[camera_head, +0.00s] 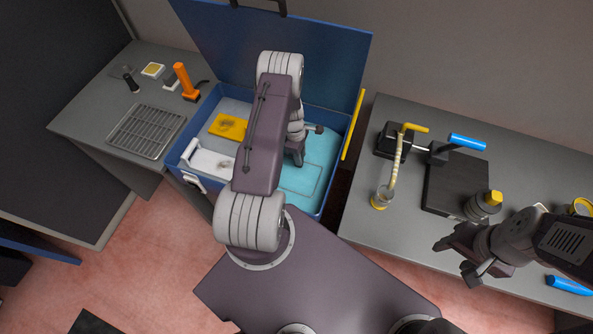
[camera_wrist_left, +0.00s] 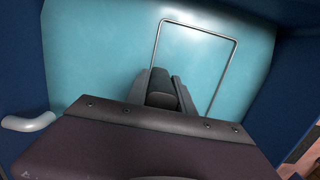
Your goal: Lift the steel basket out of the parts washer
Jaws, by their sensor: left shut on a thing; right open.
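The parts washer (camera_head: 327,114) is a blue tub with its lid raised at the back and cyan liquid on its right side. A thin wire rectangle of the steel basket (camera_head: 301,193) shows faintly in the liquid; the left wrist view shows its wire outline (camera_wrist_left: 222,75) more clearly. My left gripper (camera_head: 298,161) reaches down over the liquid. Its fingers, also in the left wrist view (camera_wrist_left: 160,76), are shut where the wire meets them; the exact grip is hidden. My right gripper (camera_head: 455,260) is open and empty above the right bench.
A yellow bar (camera_head: 353,125) stands at the washer's right edge. A wire rack (camera_head: 146,130) and an orange-handled tool (camera_head: 185,80) lie on the left bench. The right bench holds a black plate (camera_head: 455,188) and a cream hose (camera_head: 397,160). Its front left corner is clear.

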